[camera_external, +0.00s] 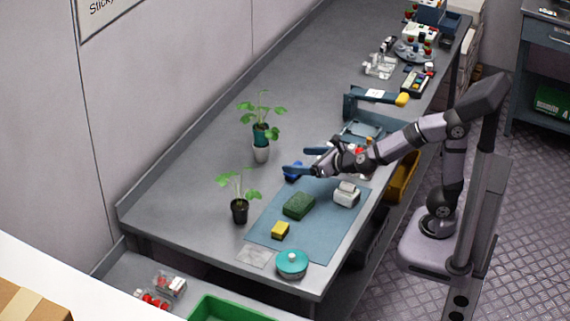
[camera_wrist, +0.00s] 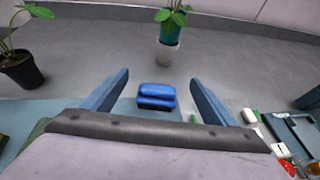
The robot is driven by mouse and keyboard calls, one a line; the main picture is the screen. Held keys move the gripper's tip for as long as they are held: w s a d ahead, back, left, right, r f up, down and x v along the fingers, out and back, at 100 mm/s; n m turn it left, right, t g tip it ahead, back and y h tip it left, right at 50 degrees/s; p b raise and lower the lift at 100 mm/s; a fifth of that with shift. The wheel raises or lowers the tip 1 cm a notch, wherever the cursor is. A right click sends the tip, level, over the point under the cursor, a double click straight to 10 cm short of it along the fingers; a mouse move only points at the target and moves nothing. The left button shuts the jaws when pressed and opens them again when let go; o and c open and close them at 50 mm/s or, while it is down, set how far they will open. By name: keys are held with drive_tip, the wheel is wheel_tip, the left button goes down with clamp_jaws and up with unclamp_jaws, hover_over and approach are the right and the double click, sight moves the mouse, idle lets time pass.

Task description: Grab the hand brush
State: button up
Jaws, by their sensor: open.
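A small blue block-shaped object, which looks like the hand brush (camera_wrist: 156,97), lies on the bench at the back edge of the blue mat. It shows between my two fingers in the wrist view, apart from both. In the external view the brush (camera_external: 292,178) is partly hidden by my near finger. My gripper (camera_wrist: 160,77) is open and empty, its fingers on either side of the brush in the picture. It also shows in the external view (camera_external: 298,160), just above the brush. The exact height gap cannot be told.
The blue mat (camera_external: 270,229) holds a green pad (camera_external: 299,205), a yellow sponge (camera_external: 280,230) and a white device (camera_external: 347,193). A teal-lidded round container (camera_external: 292,263) stands at the front. Two potted plants (camera_external: 261,134) (camera_external: 239,208) stand behind. A blue-grey clamp-like stand (camera_external: 362,112) is to the right.

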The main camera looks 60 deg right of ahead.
wheel_tip(320, 180, down, 4)
drive_tip(key=shift+r+b, duration=0.25)
drive_tip(key=shift+b, duration=0.45)
drive_tip(key=shift+w+f, duration=0.2)
drive_tip(key=shift+w, duration=0.05)
drive_tip(key=shift+x, duration=1.2)
drive_tip(key=shift+r, duration=0.1)
drive_tip(key=c, duration=1.2)
